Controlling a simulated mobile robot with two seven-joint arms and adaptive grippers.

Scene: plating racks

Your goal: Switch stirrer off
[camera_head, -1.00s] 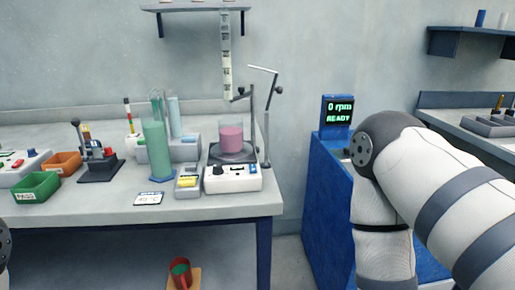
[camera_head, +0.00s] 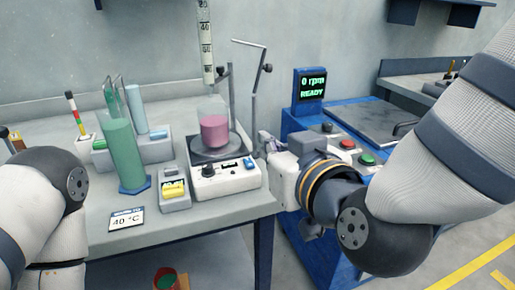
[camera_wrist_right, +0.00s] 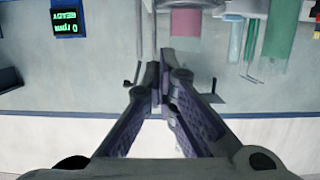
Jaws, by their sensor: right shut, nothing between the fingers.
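The white stirrer (camera_head: 225,182) stands near the front right corner of the bench.
A thin stand (camera_head: 253,85) rises behind the stirrer, close to my right gripper. A yellow-labelled box (camera_head: 174,188) and a green cylinder (camera_head: 122,150) stand left of it. A blue cabinet (camera_head: 290,235) has a display (camera_head: 312,86) reading 0 rpm, READY.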

